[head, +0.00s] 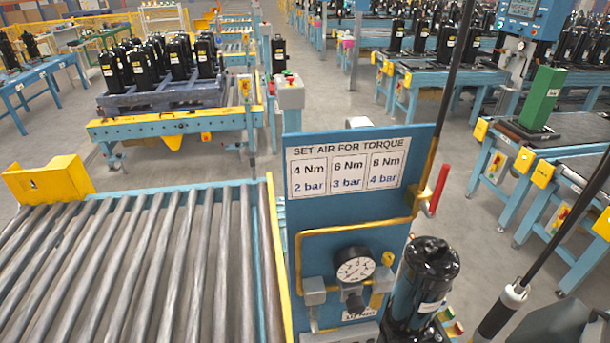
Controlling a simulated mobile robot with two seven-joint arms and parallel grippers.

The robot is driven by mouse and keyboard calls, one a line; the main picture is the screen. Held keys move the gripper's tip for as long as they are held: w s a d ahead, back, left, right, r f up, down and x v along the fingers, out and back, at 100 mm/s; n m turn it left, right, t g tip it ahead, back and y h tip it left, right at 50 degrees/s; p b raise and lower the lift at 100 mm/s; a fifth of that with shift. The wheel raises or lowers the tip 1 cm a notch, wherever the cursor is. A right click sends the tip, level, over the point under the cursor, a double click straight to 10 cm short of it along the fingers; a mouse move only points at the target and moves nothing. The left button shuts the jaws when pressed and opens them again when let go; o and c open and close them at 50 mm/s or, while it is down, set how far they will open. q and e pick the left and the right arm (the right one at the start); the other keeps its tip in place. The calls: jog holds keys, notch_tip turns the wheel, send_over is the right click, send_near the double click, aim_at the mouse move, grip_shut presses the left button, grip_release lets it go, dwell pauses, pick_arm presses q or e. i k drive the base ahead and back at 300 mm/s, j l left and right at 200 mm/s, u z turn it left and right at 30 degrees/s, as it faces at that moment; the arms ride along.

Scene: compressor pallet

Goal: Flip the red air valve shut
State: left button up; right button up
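The red air valve handle (438,189) sticks up at the right edge of the blue torque panel (300,221), slightly tilted, with its top leaning right. Its lower end meets a small grey valve body beside the yellow air pipe (350,228). A round pressure gauge (355,268) sits below on the panel; its needle is too small to read surely. Neither of my grippers can be made out in the head view.
A roller conveyor (130,270) fills the lower left. A black compressor (425,280) stands right of the panel. A dark rod or cable with a white-collared tool (510,297) slants at the lower right. Floor shows between the panel and the right-hand benches.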

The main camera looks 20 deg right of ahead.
aim_at(430, 210)
jog(key=z, duration=1.4)
jog(key=i+j+z, duration=0.25)
jog(key=i+j, duration=0.2)
jog(key=i, duration=0.05)
